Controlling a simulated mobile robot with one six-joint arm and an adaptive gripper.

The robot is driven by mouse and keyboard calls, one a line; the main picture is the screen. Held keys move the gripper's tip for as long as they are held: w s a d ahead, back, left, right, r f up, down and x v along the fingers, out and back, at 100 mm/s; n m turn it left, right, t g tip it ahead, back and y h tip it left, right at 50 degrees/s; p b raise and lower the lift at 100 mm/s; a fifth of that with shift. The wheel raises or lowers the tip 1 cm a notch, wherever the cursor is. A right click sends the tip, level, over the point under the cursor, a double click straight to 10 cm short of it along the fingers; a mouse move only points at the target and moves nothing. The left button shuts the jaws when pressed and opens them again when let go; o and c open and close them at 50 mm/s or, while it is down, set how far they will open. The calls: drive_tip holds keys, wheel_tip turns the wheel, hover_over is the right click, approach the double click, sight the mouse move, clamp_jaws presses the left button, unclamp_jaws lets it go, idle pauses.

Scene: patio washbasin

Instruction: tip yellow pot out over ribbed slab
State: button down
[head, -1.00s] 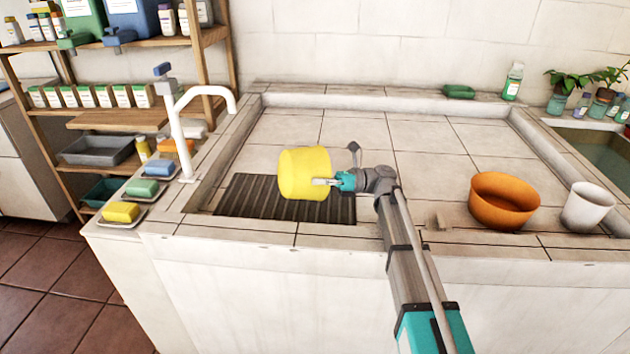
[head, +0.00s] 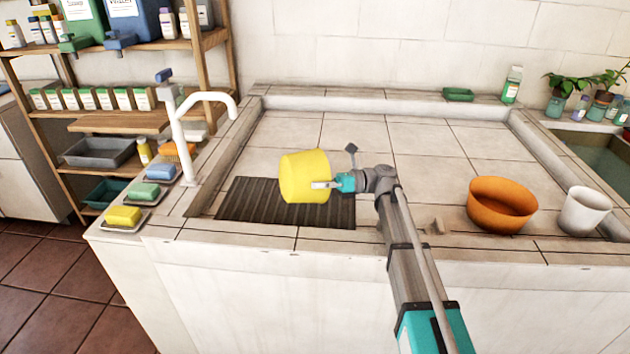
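The yellow pot (head: 303,175) is held above the ribbed slab (head: 252,203), over its right half. The pot is tilted. Its opening is not clearly visible, so I cannot tell exactly which way the mouth faces. My gripper (head: 322,185) comes from the right and is shut on the pot's right side; one pale finger lies against the yellow wall, and the other is hidden. The dark grooved slab lies flat on the tiled basin floor at the left front. No poured contents are visible on it.
A white tap (head: 183,135) stands left of the slab. An orange bowl (head: 500,207) and a white cup (head: 585,210) stand at the right front. Soap dishes line the left ledge, with a yellow soap (head: 123,216) nearest. The tiles behind the slab are clear.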

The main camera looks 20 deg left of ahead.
drive_tip(key=shift+r+t+h+p, duration=0.75)
drive_tip(key=shift+h+p, duration=0.35)
drive_tip(key=shift+p, duration=1.45)
drive_tip(key=shift+r+t+h+p, duration=0.75)
drive_tip(key=shift+h+p, duration=0.35)
drive_tip(key=shift+p, duration=1.45)
drive_tip(key=shift+n+t+p, duration=0.3)
drive_tip(key=shift+p, duration=0.2)
drive_tip(key=shift+f+h, duration=0.2)
drive_tip(key=shift+h, duration=0.1)
drive_tip(key=shift+r, duration=0.15)
drive_tip(key=h+p, duration=0.1)
drive_tip(key=p, duration=0.1)
drive_tip(key=shift+r+t+p, duration=0.3)
drive_tip(key=shift+r+p, duration=0.05)
drive_tip(key=shift+r, duration=0.05)
drive_tip(key=r+t+h+p, duration=0.1)
drive_tip(key=t+h+p, duration=0.1)
drive_tip(key=p, duration=0.4)
drive_tip(key=shift+r+h, duration=0.35)
drive_tip(key=shift+h, duration=0.05)
drive_tip(key=shift+r+t+h+p, duration=0.25)
drive_tip(key=shift+t+h+p, duration=0.3)
drive_tip(key=shift+p, duration=0.6)
drive_tip(key=shift+f+t+h, duration=0.1)
drive_tip(key=shift+t+h, duration=0.15)
